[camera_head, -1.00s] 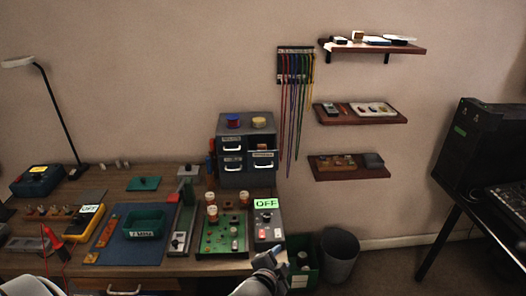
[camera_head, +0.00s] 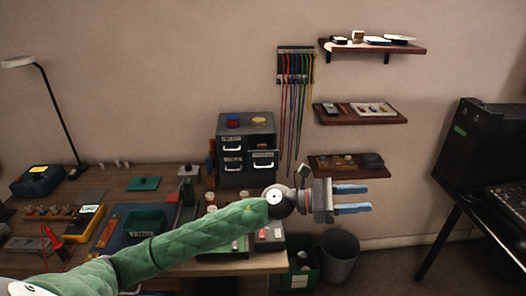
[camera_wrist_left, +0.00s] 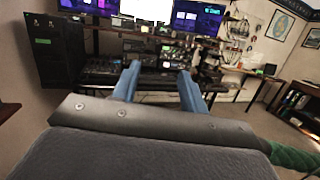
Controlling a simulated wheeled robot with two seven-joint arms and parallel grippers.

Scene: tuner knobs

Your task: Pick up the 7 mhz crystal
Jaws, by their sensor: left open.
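I cannot pick out the 7 mhz crystal for certain; parts this small are not readable. A dark green tray (camera_head: 150,217) with a label that seems to read 7 MHz sits on the blue mat on the bench, partly behind my left arm. My left gripper (camera_head: 369,198) is stretched out to the right past the bench, in front of the wall below the lowest shelf. Its two blue fingers are apart with nothing between them. They also show apart and empty in the left wrist view (camera_wrist_left: 160,70). My right gripper is not in view.
Wall shelves (camera_head: 350,176) with small parts hang above my gripper. A grey drawer cabinet (camera_head: 246,150) stands at the bench's back right. A green bin (camera_head: 303,277) and a grey waste bin (camera_head: 340,255) stand on the floor. Dark equipment (camera_head: 480,145) stands at right.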

